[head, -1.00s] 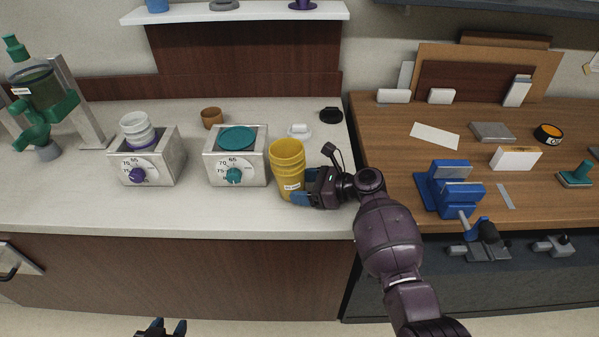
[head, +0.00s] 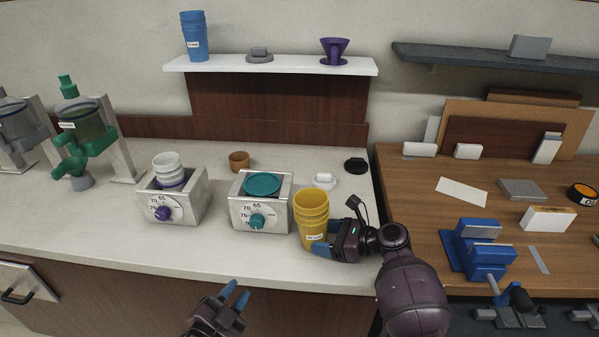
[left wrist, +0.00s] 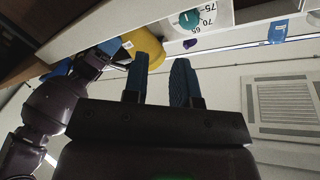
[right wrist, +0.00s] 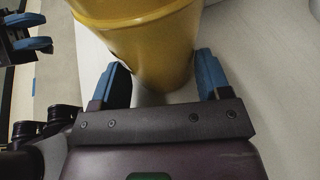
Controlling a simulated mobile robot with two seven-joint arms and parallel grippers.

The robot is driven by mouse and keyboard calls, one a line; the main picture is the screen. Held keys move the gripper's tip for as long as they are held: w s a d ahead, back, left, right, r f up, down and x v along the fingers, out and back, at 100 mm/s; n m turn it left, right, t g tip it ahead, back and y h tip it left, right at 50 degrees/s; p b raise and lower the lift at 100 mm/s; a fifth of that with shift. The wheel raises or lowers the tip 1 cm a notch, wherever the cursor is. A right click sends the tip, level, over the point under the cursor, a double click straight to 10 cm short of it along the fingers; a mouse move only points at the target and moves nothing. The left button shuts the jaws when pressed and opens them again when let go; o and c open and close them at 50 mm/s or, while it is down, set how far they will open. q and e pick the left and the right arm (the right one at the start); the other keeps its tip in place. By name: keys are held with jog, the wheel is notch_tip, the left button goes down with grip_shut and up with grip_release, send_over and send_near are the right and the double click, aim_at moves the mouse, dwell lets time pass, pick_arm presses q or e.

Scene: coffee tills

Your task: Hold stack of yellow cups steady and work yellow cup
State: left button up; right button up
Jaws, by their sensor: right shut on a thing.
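The stack of yellow cups (head: 311,213) stands upright on the pale counter, right of the teal-knobbed scale, with a white label low on its side. My right gripper (head: 327,248) is shut on the lower part of the stack. In the right wrist view the yellow stack (right wrist: 150,45) sits between its two blue fingertips (right wrist: 165,80). My left gripper (head: 238,296) is in front of the counter, lower left of the stack, with its blue fingers apart and empty. In the left wrist view its fingers (left wrist: 162,75) are spread, and the yellow stack (left wrist: 146,46) shows beyond them.
A scale with a teal dish (head: 263,184) stands just left of the stack. A purple-knobbed scale (head: 188,205) holding white cups is further left. A brown cup (head: 239,161), white item (head: 323,181) and black item (head: 355,166) lie behind. A blue vise (head: 479,250) is right.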

pick_arm(q)
jog(key=w+d+r+m+g+h, duration=0.2)
jog(key=d+r+m+g+h, duration=0.2)
jog(key=d+r+m+h, duration=0.6)
jog(key=w+d+r+m+g+h, duration=0.2)
jog(key=d+r+m+g+h, duration=0.25)
jog(key=d+m, duration=0.65)
jog(key=m+g+y, duration=0.8)
jog(key=m+y, duration=1.2)
jog(key=m, duration=1.2)
send_near(313, 224)
jog(key=w+a+r, duration=0.2)
jog(key=a, duration=0.1)
jog(key=shift+w+a+r, duration=0.2)
jog(key=shift+a, duration=0.1)
jog(key=shift+f, duration=3.9)
jog(key=shift+c, duration=0.4)
grip_shut()
